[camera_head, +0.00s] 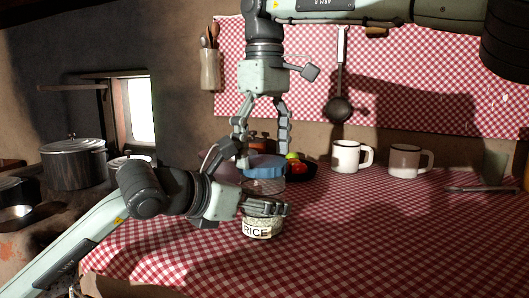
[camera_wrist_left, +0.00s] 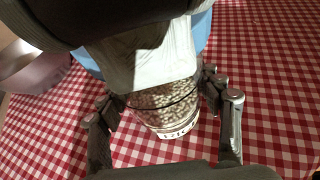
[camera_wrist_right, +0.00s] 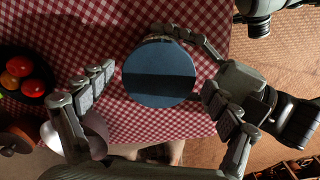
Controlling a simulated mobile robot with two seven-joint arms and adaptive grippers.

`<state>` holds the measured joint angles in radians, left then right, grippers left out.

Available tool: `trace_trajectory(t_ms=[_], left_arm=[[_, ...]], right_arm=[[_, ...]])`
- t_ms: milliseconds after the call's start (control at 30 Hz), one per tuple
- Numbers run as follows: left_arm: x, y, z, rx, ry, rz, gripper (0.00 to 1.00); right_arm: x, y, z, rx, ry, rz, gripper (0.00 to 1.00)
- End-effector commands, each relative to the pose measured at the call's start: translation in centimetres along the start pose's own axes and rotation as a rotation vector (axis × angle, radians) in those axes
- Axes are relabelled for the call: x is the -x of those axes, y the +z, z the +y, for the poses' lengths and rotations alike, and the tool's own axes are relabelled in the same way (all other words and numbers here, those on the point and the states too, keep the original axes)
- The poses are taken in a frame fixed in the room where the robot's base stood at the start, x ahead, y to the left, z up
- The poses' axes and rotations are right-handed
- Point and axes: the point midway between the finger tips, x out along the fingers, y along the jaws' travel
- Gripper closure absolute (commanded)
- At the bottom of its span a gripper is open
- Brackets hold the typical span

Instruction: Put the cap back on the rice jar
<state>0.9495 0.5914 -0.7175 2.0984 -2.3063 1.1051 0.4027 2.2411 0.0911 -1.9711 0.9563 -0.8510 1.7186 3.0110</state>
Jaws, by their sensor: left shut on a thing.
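The rice jar (camera_head: 262,228) stands upright on the checked cloth, clear with pale grains and a RICE label. My left gripper (camera_head: 270,206) is shut around its middle from the left; the jar (camera_wrist_left: 165,105) also shows between the fingers in the left wrist view. The blue cap (camera_head: 264,166) is level over the jar's mouth. I cannot tell whether it is seated. In the right wrist view the round cap (camera_wrist_right: 158,73) hides the jar's mouth. My right gripper (camera_wrist_right: 160,82) points down over it, open, its fingers on either side with small gaps.
A dark bowl of red and green produce (camera_head: 298,167) lies behind the jar, near a pinkish bowl (camera_wrist_right: 92,137). Two mugs (camera_head: 346,156) (camera_head: 405,160) stand at the back right. A ladle (camera_head: 340,105) hangs on the wall. The cloth's right front is clear.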

Motion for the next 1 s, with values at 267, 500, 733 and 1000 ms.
trace_trajectory(t_ms=[267, 500, 733, 1000], left_arm=[[-0.1, -0.2, 0.0, 0.001, 0.0, 0.006, 1.0], [-0.1, -0.2, 0.0, 0.001, -0.001, 0.006, 1.0], [-0.1, -0.2, 0.0, 0.001, -0.001, 0.005, 1.0], [-0.1, -0.2, -0.1, 0.001, -0.001, 0.005, 1.0]], right_arm=[[0.0, 0.0, 0.0, 0.001, 0.0, -0.001, 0.05], [2.4, -0.1, 0.0, -0.001, 0.0, 0.001, 0.05], [4.4, 0.0, 0.0, 0.0, -0.001, -0.001, 0.05], [4.4, 0.0, 0.0, 0.002, -0.001, -0.001, 0.04]])
